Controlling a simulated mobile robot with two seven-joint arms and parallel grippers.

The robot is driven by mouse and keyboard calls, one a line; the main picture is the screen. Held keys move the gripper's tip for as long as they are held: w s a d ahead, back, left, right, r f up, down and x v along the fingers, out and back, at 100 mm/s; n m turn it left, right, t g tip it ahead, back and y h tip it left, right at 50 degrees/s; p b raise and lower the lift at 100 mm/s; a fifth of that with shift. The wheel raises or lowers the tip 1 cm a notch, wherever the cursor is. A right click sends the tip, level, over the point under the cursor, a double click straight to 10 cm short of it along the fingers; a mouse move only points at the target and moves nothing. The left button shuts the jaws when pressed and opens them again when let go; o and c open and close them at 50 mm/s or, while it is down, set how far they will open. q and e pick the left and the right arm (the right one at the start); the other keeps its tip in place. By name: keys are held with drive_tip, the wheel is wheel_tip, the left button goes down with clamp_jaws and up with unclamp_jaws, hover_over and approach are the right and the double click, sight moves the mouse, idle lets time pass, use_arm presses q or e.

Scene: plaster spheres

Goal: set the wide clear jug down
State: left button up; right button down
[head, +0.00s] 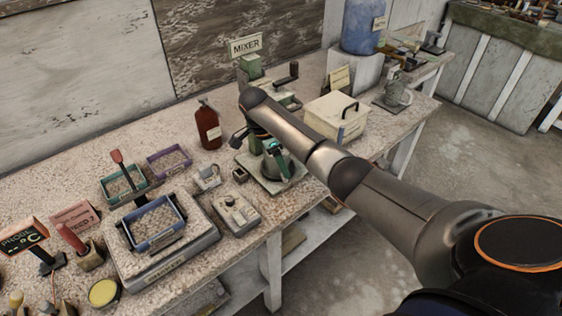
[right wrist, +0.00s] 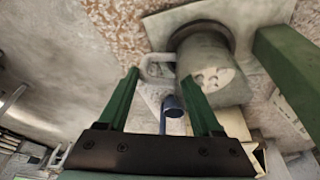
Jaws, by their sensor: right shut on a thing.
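My right gripper (head: 276,152) is shut on the handle of the wide clear jug (head: 270,167), with its green fingers in front of the jug. In the right wrist view the jug (right wrist: 212,75) looks greyish and see-through, and its looped handle (right wrist: 150,68) lies between the fingertips (right wrist: 161,78). The jug is over a pale square plate (head: 262,182) at the front of the bench. I cannot tell whether its base touches the plate. My arm hides part of the area behind it. My left gripper is not in view.
A green mixer (head: 251,67) with a sign stands behind. A red bottle (head: 208,126) and a small cup (head: 208,178) are to the left. A cream box (head: 338,117) and another clear jug (head: 396,93) are to the right. A control box (head: 236,212) sits near the front edge.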

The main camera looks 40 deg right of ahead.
drive_tip(key=shift+c, duration=0.2)
unclamp_jaws()
drive_tip(key=w+a+r+b, duration=0.3)
drive_tip(key=w+a+b, duration=0.1)
drive_tip(key=a, duration=0.8)
drive_tip(key=shift+w, duration=0.4)
